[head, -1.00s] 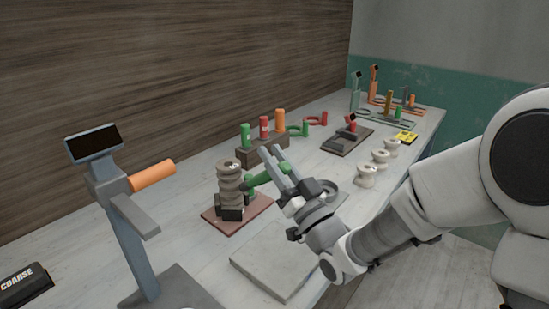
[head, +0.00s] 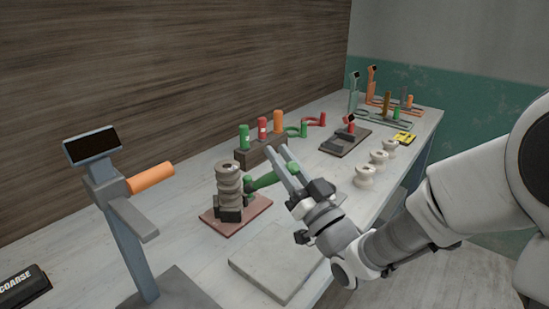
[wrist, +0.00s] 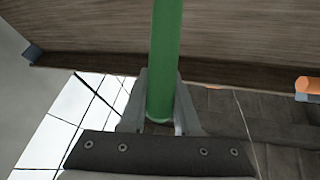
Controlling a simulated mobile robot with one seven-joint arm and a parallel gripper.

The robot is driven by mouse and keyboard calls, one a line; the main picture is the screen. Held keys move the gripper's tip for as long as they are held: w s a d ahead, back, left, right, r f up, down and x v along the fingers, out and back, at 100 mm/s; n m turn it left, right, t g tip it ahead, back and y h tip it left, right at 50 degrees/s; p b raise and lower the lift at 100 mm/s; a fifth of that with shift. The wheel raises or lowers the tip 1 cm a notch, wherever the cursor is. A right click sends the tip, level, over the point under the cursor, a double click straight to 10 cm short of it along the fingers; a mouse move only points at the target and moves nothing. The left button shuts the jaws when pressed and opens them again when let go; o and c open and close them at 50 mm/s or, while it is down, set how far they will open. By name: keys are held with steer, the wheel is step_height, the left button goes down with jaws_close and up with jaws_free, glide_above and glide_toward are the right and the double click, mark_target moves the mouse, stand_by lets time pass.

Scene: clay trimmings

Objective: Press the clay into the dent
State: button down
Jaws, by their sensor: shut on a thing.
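A stack of grey ribbed spools (head: 229,183) stands upright in a black holder (head: 231,213) on a reddish-brown board (head: 234,222). A green handle (head: 272,178) slants up to the right from beside the stack. My gripper (head: 282,160) is shut on this green handle, right of the stack and above the bench. In the wrist view the green bar (wrist: 164,60) runs between my fingers (wrist: 159,108). I cannot make out any clay or dent. How the handle joins the holder is partly hidden.
A blue-grey stand (head: 126,215) with an orange handle is at front left. A pale slab (head: 275,262) lies at the front edge. Behind are a dark block (head: 261,151) with coloured pegs, spare spools (head: 365,177) and a dark board (head: 346,141) with a red handle.

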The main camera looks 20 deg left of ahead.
mark_target(298, 165)
steer(key=shift+s+d+r, duration=0.15)
steer(key=shift+d+r, duration=0.15)
steer(key=shift+d, duration=0.3)
steer(key=shift+s+d+r, duration=0.2)
steer(key=shift+d+r, duration=0.15)
steer(key=shift+d, duration=0.2)
steer(key=shift+s+d+r, duration=0.15)
steer(key=shift+d+r, duration=0.15)
steer(key=shift+d, duration=0.4)
